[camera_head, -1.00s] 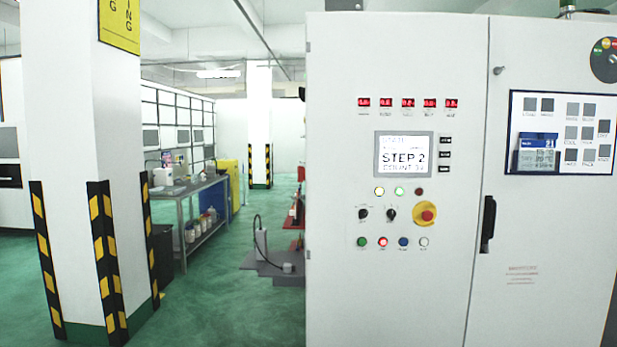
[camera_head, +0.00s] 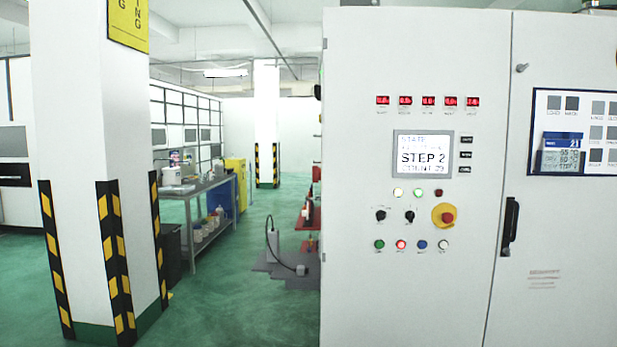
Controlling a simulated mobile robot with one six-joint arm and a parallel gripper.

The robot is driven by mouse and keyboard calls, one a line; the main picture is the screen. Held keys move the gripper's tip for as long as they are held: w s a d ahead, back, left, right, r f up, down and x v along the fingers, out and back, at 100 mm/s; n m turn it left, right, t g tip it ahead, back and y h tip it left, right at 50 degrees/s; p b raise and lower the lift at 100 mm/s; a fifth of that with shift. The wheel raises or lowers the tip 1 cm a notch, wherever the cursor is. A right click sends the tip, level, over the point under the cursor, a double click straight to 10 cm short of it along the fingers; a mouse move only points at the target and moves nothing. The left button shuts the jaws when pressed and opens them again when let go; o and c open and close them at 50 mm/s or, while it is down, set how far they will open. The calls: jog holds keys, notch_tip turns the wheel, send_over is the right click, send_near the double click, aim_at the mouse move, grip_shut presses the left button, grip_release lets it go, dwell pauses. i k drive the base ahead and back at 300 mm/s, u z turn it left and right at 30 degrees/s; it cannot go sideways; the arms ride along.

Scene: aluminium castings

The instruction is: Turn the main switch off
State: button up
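A tall white control cabinet (camera_head: 360,270) fills the right half of the view. On its front, a red knob on a round yellow plate (camera_head: 444,215) sits right of two black rotary switches, the left one (camera_head: 380,215) and the right one (camera_head: 409,216). Which of these is the main switch I cannot tell; the labels are too small to read. A lit screen (camera_head: 423,155) above them shows "STEP 2". Green and red lamps are lit. My gripper is not in view.
A black door handle (camera_head: 510,226) is on the cabinet's right part, below a dark-framed board (camera_head: 580,130). A white pillar (camera_head: 85,130) with black-and-yellow corner guards stands at left. A grey workbench (camera_head: 205,190) is behind.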

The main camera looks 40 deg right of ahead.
aim_at(316, 172)
jog(key=z, duration=0.1)
jog(key=i, duration=1)
jog(key=u, duration=0.05)
